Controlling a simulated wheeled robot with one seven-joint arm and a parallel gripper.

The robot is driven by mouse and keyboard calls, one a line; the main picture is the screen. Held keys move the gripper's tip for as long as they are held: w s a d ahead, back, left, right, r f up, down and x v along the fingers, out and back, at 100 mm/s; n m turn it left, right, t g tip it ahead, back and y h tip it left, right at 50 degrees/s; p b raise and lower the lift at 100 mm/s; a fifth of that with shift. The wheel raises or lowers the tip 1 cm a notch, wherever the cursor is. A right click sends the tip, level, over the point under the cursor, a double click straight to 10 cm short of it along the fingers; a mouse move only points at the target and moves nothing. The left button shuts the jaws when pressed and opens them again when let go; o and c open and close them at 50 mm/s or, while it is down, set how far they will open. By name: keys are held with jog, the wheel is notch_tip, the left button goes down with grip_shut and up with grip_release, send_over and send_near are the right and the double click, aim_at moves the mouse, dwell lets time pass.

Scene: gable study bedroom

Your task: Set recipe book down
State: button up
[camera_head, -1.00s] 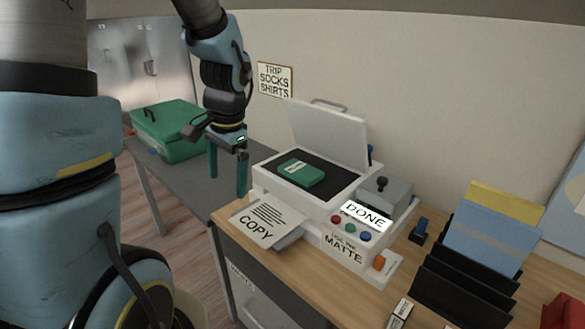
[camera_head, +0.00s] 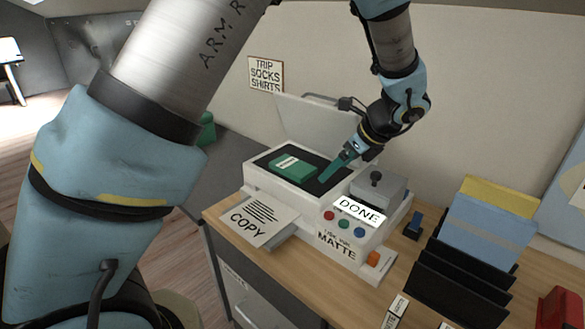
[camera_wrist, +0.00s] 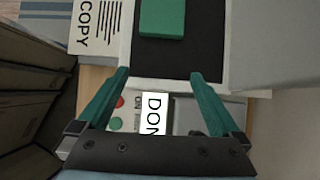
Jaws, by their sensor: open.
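The green recipe book (camera_head: 292,165) lies flat on the dark bed of the copier (camera_head: 262,185), whose lid (camera_head: 325,128) stands raised. The book also shows at the top of the wrist view (camera_wrist: 162,17), beyond my fingertips. My gripper (camera_head: 332,172) is over the right part of the copier bed, beside the book and apart from it. In the wrist view its two green fingers (camera_wrist: 160,73) are spread wide with nothing between them. The copier's display reads DONE (camera_head: 360,212).
A sheet marked COPY (camera_head: 252,219) lies in the tray at the copier's front left. A black rack (camera_head: 462,262) with blue and yellow folders stands at right. A red object (camera_head: 558,308) sits at the far right. A wall sign (camera_head: 266,74) hangs behind.

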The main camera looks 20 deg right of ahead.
jog(key=p, duration=0.3)
send_near(293, 165)
jog(key=x, duration=0.2)
jog(key=shift+s+f, duration=0.1)
jog(key=shift+f, duration=0.35)
jog(key=shift+w+p+x, duration=0.25)
jog(key=shift+p+x, duration=0.25)
jog(key=shift+x, duration=2.3)
jog(key=shift+a+r, duration=0.15)
jog(key=shift+r, duration=0.05)
jog(key=c, duration=1.3)
jog(key=shift+o, duration=0.2)
jog(key=shift+r, duration=0.1)
